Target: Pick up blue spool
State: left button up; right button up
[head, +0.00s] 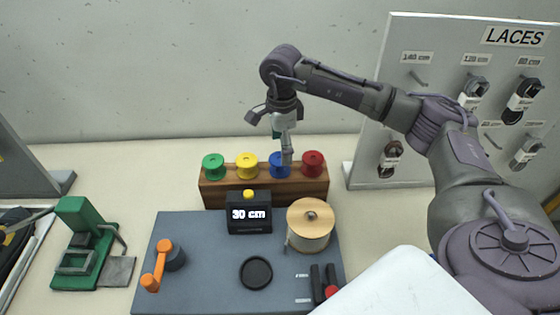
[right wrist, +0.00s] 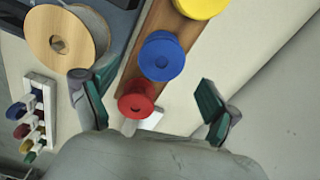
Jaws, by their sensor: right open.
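The blue spool (head: 278,168) sits on a wooden rack (head: 263,193) between the yellow spool (head: 246,162) and the red spool (head: 313,162). My right gripper (head: 287,158) points down at the blue spool and partly covers it in the head view. In the right wrist view, the blue spool (right wrist: 161,57) is whole and upright on the rack, just beyond the spread fingertips of my open, empty right gripper (right wrist: 150,100). The red spool (right wrist: 137,98) shows between the fingers. I cannot tell whether any finger touches a spool. My left gripper is not in view.
A green spool (head: 213,166) stands at the rack's left end. In front are a "30 cm" display (head: 249,213), a large tan spool (head: 310,225) and an orange crank (head: 160,265) on a grey mat (head: 205,290). A LACES board (head: 400,90) stands right.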

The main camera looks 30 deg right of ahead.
aim_at(280, 165)
jog(key=shift+f, duration=0.25)
notch_tip(280, 165, down, 4)
jog(key=p, duration=0.2)
jog(key=shift+a+f+p, duration=0.1)
jog(key=shift+p, duration=0.25)
jog(key=shift+f, duration=0.45)
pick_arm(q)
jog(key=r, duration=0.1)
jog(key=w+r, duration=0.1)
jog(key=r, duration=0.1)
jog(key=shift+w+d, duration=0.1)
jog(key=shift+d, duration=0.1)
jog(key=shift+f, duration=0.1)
pick_arm(e)
jog(key=shift+c, duration=0.2)
jog(key=c, duration=1.2)
jog(key=shift+r, duration=0.1)
